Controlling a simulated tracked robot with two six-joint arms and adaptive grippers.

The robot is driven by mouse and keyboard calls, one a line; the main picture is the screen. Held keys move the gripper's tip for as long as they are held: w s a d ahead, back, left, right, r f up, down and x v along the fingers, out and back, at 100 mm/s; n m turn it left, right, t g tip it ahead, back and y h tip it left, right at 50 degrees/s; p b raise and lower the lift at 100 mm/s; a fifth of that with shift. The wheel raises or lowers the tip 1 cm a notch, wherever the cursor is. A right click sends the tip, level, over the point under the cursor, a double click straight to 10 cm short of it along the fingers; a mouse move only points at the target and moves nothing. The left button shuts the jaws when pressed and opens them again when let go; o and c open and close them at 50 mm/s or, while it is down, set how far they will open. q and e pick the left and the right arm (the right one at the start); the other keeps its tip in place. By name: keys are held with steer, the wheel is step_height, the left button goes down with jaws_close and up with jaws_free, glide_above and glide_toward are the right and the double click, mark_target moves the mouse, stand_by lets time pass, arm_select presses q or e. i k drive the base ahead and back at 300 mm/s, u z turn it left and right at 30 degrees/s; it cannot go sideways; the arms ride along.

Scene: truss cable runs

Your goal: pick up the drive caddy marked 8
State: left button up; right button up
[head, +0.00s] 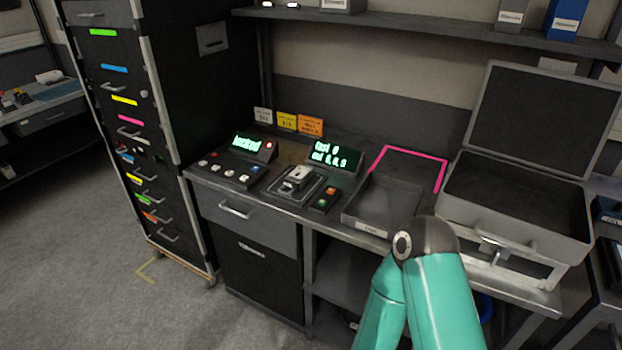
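I cannot make out a drive caddy marked 8 in the head view. A small pale grey block (298,176) sits in a dark cradle (292,190) on the bench; no mark on it can be read. One of my arms, with teal links and a dark joint, rises from the bottom right in front of the bench. Neither of my grippers shows.
On the bench (345,229) are a button panel (232,172), a green-lit display (334,157), a grey tray (378,208) and an open, apparently empty case (515,195). A tall cabinet (120,120) with coloured drawer labels stands left. The floor at left is clear.

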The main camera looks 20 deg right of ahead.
mark_target(297, 178)
steer(key=i, duration=1)
steer(key=z, duration=0.05)
